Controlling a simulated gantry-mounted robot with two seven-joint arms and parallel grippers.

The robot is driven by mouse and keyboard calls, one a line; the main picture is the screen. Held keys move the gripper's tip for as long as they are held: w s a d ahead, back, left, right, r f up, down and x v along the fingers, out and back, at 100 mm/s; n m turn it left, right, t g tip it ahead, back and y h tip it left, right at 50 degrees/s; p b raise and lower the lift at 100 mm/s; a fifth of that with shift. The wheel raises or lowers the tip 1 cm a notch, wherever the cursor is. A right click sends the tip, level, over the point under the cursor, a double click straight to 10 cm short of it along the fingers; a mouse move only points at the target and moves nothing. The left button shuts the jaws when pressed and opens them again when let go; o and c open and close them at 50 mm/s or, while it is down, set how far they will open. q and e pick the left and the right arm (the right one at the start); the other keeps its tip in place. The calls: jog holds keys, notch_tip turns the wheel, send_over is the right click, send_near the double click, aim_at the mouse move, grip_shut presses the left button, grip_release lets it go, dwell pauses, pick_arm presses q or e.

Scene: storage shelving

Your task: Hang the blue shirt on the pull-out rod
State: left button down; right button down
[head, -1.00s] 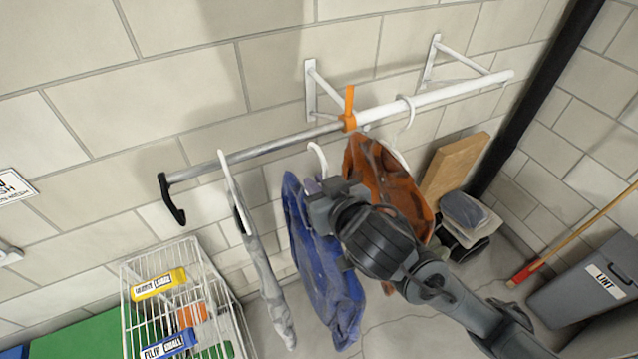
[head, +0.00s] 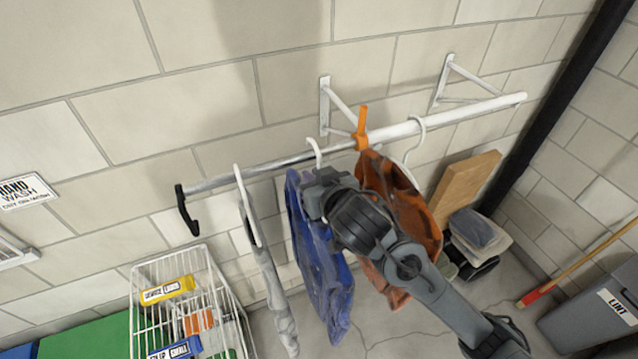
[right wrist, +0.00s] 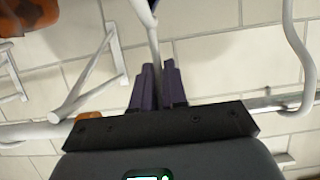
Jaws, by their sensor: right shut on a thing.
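The blue shirt (head: 318,270) hangs from a white hanger (head: 314,146) in the head view. My right gripper (head: 312,188) is shut on this hanger just above the shirt. The right wrist view shows the purple fingers (right wrist: 157,88) closed on the white hanger stem (right wrist: 147,22). The hook's top overlaps the grey pull-out rod (head: 280,164) and rises above its line; I cannot tell whether it is over the rod or in front of it. The rod extends left from a white tube (head: 450,115) to a black hooked end (head: 186,210). My left gripper is not in view.
A grey garment (head: 270,285) hangs on the rod to the left. An orange-brown garment (head: 400,215) hangs close on the right, partly behind my right arm. An orange clip (head: 361,130) sits at the tube's end. A wire basket (head: 215,275) stands below left.

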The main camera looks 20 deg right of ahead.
jog(key=shift+w+r, duration=0.1)
jog(key=shift+w, duration=0.6)
jog(key=shift+w+f, duration=0.2)
jog(key=shift+f, duration=0.05)
jog(key=shift+f+b, duration=0.8)
jog(key=c, duration=1.1)
grip_release()
jog(key=shift+f, duration=0.1)
